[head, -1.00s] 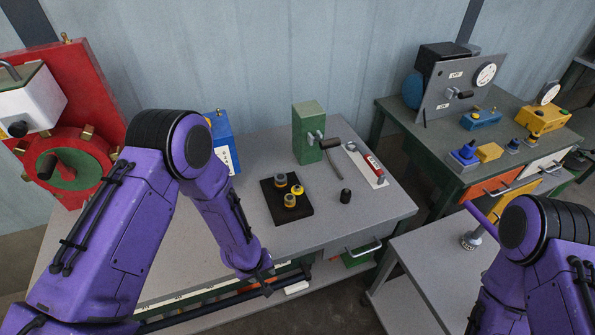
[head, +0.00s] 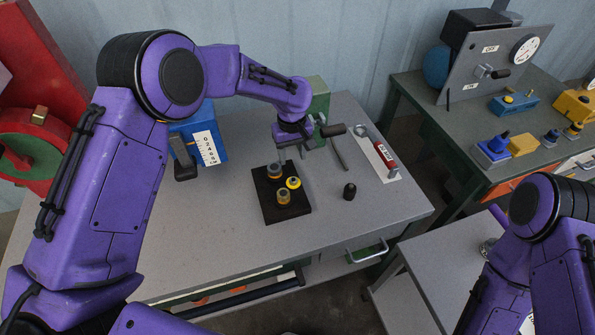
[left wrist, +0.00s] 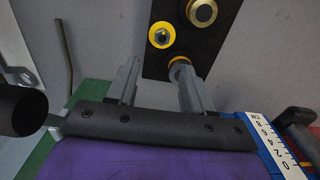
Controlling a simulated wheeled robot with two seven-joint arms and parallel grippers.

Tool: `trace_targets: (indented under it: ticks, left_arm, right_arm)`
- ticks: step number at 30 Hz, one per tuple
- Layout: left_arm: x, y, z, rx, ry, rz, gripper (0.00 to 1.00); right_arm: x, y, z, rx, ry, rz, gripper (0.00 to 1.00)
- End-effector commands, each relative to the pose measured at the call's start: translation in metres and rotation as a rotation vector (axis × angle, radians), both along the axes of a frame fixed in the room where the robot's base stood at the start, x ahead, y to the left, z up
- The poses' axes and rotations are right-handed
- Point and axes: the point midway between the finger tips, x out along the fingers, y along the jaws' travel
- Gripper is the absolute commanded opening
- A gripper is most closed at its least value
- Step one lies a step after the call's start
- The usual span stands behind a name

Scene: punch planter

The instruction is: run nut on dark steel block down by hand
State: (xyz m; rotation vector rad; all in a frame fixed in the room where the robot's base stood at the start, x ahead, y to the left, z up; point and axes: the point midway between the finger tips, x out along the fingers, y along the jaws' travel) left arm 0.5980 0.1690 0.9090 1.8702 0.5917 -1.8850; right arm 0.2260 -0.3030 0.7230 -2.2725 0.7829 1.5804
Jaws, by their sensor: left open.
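The dark steel block (head: 300,208) lies flat on the grey bench and carries three round brass-coloured fittings. One has a bright yellow ring (head: 293,183), and in the left wrist view a small hex nut (left wrist: 161,36) shows at its centre. A bronze fitting (head: 284,197) stands at the front of the block, and another (head: 274,171) at its back. My left gripper (head: 292,150) is open and empty above the block's back edge. In the left wrist view its fingers (left wrist: 157,84) point toward the block, the right finger close to one fitting. My right gripper is out of view.
A blue box (head: 206,147) is to the left. A red-handled tool (head: 384,152) and a small black knob (head: 349,191) lie right. The bench's front left is clear.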

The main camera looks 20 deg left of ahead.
Motion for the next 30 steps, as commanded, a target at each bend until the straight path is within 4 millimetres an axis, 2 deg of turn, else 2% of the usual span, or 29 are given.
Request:
trace_targets:
  ticks: [12,17,24,29,30]
  left_arm:
    - [-0.001,-0.007,-0.083,-0.001,0.005,-0.015,0.51]
    - [-0.001,-0.006,-0.097,-0.002,0.002,-0.012,0.51]
    - [-0.001,-0.005,-0.099,-0.001,0.002,-0.012,0.51]
    - [-0.001,-0.005,-0.098,-0.001,0.002,-0.011,0.00]
    - [-0.001,-0.005,-0.098,-0.001,0.002,-0.011,0.00]
  right_arm:
    - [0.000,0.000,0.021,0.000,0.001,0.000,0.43]
    - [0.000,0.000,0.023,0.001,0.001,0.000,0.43]
    - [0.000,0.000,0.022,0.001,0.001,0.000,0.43]
    - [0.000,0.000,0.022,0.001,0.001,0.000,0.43]
    - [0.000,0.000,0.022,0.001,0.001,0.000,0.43]
